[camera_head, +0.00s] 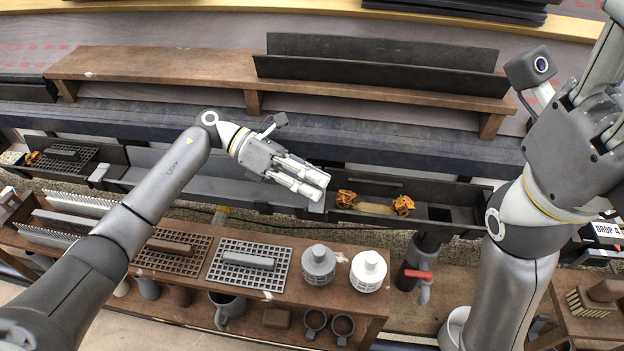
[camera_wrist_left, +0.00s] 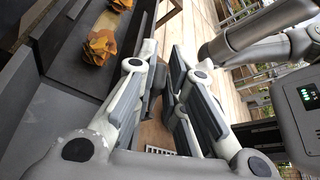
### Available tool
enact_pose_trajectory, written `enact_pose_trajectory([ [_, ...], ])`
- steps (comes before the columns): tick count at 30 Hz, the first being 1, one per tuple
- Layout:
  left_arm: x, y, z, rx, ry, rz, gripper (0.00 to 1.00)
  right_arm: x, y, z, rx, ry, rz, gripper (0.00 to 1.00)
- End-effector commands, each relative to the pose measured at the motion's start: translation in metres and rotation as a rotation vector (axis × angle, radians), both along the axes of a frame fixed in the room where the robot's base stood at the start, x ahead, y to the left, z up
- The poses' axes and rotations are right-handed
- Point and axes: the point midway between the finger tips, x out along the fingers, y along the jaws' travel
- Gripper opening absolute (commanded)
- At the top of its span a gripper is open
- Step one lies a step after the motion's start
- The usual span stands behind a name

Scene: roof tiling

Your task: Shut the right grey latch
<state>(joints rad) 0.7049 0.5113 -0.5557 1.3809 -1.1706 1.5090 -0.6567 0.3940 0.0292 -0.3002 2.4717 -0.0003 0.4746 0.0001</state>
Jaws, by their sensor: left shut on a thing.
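A gutter runs across the head view. A grey latch (camera_head: 317,205) sits at a joint in it, just below my left fingertips and partly hidden by them. My left gripper (camera_head: 314,184) is over the gutter's front rim, its fingers closed on a small grey part mostly hidden between them, which looks to be this latch. In the left wrist view, the fingers (camera_wrist_left: 165,82) nearly meet at the gutter's edge. Another grey latch (camera_head: 98,172) stands at the left joint. My right gripper (camera_head: 600,108) is high at the right, its fingers partly cut off by the frame.
Orange leaf clumps (camera_head: 403,205) lie in the right gutter section. A wooden shelf (camera_head: 290,290) below holds grates, a grey cap (camera_head: 318,265) and a white cap (camera_head: 369,271). A downpipe with a red-handled valve (camera_head: 418,274) hangs right. A plank (camera_head: 200,68) lies behind.

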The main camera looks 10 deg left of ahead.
Motion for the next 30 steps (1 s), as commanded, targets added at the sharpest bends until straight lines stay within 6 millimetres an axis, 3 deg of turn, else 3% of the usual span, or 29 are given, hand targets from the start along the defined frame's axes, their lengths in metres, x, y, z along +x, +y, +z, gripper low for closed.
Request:
enact_pose_trajectory([
  [10,0.0,0.0,-0.001,0.0,0.002,0.001,0.0,0.0,0.0,0.0,0.0,0.0,0.0,0.48],
  [11,0.0,0.0,-0.001,0.0,0.002,0.001,0.15,0.0,0.0,0.0,0.0,0.0,0.0,0.48],
  [15,0.0,0.0,-0.001,0.0,0.002,0.001,0.33,0.0,0.0,0.0,0.0,0.0,0.0,0.48],
  [25,0.0,0.001,0.0,0.0,0.001,0.0,0.33,0.001,0.0,0.0,0.001,0.001,-0.001,0.48],
  [30,0.005,0.019,0.006,0.003,0.0,0.004,0.33,0.001,0.0,0.0,0.001,0.001,-0.001,0.48],
])
